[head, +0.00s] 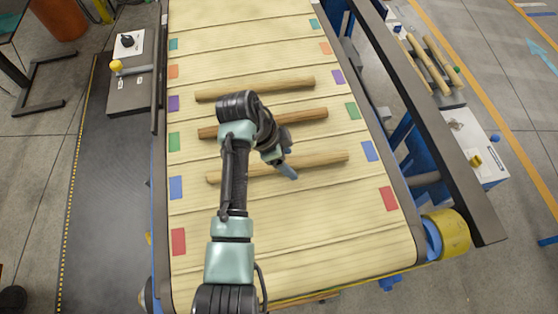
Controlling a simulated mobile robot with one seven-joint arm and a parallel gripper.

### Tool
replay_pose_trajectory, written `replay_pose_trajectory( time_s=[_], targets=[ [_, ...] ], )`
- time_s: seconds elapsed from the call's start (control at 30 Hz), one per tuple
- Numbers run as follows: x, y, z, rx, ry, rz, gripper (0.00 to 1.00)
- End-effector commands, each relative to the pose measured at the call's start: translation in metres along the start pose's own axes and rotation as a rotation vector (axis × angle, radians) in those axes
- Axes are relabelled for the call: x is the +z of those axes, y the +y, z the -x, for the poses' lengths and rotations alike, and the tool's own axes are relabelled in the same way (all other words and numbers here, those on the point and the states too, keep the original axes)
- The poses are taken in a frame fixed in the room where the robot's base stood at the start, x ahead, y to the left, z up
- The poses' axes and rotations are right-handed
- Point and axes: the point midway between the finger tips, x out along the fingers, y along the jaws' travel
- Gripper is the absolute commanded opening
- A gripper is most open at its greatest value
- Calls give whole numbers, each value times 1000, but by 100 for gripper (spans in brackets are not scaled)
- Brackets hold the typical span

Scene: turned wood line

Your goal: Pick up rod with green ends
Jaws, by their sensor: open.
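Three plain wooden rods lie crosswise on the pale belt (290,235). The middle rod (305,117) lies between the green patches at the belt's left (174,141) and right (352,110) edges; my arm hides part of it. The far rod (255,89) lies in line with the purple patches, the near rod (325,160) with the blue ones. No green shows on the ends of these rods themselves. My gripper (287,170) is open, pointing down over the near rod, on the near side of the middle rod. It holds nothing visible; any contact cannot be told.
Dark rails (395,110) border the belt. A side stand at right holds several more rods (438,65), with a small green spot beside them. A control box (127,70) with a yellow knob stands at left. The belt's near and far parts are clear.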

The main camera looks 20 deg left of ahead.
Motion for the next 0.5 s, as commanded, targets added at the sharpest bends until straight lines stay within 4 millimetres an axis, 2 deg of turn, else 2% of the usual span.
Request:
replay_pose_trajectory(
  time_s=[0.27,0.5],
  targets=[
    [0,0,-5,0,0,-1,72],
    [0,0,-5,0,0,-1,31]
  ],
)
